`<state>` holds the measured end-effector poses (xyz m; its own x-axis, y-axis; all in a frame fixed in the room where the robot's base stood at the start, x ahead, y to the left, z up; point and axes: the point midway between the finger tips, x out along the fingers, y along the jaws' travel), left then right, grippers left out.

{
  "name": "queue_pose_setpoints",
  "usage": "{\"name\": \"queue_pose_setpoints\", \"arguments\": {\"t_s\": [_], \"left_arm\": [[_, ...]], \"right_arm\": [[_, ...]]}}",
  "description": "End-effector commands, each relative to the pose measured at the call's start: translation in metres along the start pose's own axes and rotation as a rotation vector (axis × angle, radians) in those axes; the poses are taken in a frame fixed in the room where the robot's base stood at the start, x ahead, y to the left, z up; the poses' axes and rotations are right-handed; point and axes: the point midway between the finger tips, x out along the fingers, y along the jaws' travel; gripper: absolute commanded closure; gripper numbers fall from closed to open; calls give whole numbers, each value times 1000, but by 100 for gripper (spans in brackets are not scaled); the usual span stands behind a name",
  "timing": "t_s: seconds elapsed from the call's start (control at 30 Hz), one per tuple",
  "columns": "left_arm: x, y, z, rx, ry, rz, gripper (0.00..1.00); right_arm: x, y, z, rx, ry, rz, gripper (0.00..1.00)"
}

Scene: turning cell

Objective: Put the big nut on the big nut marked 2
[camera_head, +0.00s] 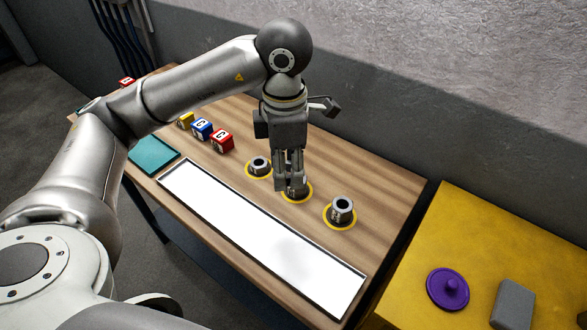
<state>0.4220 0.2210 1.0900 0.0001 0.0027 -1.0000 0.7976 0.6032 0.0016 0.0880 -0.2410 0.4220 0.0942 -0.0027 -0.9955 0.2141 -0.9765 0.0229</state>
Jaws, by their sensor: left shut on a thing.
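Three grey metal nuts stand in a row on the wooden table, each within a yellow ring. The left nut (259,163) and the right nut (342,208) stand free. The right one looks larger and has pale marks on its side, too small to read. My left gripper (291,187) points down over the middle ring (309,192), its fingers shut on a nut (296,193) there. The fingers hide much of that nut, and I cannot tell whether another lies beneath it. My right gripper is out of view.
A long white panel (260,235) lies along the table's front. Red (222,141), blue (202,129) and yellow (186,120) lettered blocks and a teal tray (153,154) are at left. A yellow table (480,240) at right bears a purple knobbed disc (447,290) and a grey block (513,304).

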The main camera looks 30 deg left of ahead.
Motion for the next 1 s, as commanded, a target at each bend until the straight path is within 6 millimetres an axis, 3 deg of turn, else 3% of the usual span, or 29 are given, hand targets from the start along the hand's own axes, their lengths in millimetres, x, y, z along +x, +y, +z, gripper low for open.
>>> {"name": "queue_pose_setpoints", "arguments": {"t_s": [0.2,0.4,0.67,0.8,1.0], "left_arm": [[24,49,18,-3,4,-4,89],[59,74,28,0,1,-1,89],[80,89,34,2,1,-1,89],[98,88,33,2,2,-3,89],[110,89,34,3,-2,2,89]], "right_arm": [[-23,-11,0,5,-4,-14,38],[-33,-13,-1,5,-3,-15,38],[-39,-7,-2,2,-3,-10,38],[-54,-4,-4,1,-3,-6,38],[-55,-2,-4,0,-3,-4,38]]}}
